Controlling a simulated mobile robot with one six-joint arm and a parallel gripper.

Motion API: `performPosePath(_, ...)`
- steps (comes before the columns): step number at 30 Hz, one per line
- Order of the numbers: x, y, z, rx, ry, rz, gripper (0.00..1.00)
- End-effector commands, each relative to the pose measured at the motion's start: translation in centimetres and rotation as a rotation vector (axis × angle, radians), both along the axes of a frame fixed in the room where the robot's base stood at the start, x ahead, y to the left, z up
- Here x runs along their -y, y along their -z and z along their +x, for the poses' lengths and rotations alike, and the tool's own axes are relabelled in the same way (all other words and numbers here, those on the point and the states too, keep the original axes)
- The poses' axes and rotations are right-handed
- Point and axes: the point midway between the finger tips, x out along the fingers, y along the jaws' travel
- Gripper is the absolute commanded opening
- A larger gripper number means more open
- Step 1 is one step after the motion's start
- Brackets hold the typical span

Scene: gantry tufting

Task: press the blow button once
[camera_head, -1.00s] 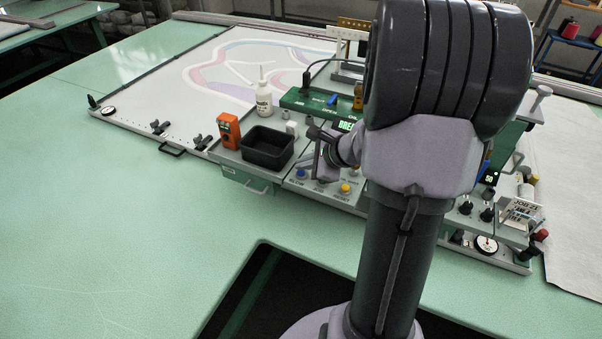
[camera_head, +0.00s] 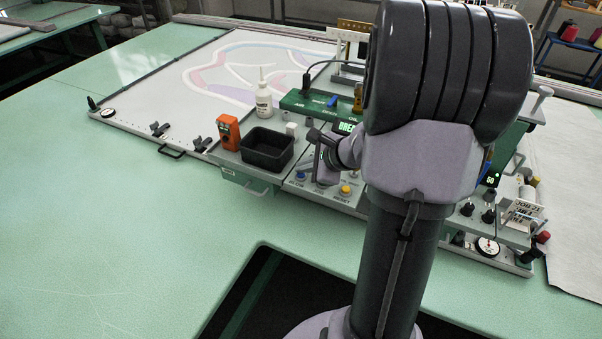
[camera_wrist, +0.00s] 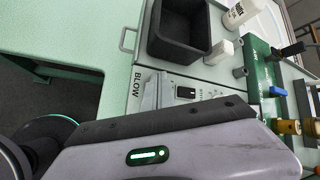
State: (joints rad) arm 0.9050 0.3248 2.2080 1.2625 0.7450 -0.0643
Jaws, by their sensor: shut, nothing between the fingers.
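The blow button (camera_head: 300,175) is a blue round cap at the left end of a row on the grey front panel, with its label under it. In the wrist view, the BLOW lettering shows at the panel's edge, but the button itself is hidden behind my gripper. My gripper (camera_head: 321,176) is shut and empty. It points down over the panel, just right of the blue button in the head view. Its grey fingers (camera_wrist: 152,92) show beside the lettering in the wrist view. I cannot tell how high the tips are above the panel, and I see no clear contact.
A yellow button (camera_head: 345,190) sits right of the blue one. A green box (camera_head: 322,103) with a lit display is behind. The green table in front is clear.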

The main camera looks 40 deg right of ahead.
Motion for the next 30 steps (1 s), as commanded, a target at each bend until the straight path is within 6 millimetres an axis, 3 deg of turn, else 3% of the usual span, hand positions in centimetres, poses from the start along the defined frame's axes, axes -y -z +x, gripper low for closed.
performPosePath(19,0.0,0.3,0.0,0.0,0.0,0.0,0.0)
performPosePath(30,0.0,-1.6,0.0,0.0,0.0,0.0,0.0)
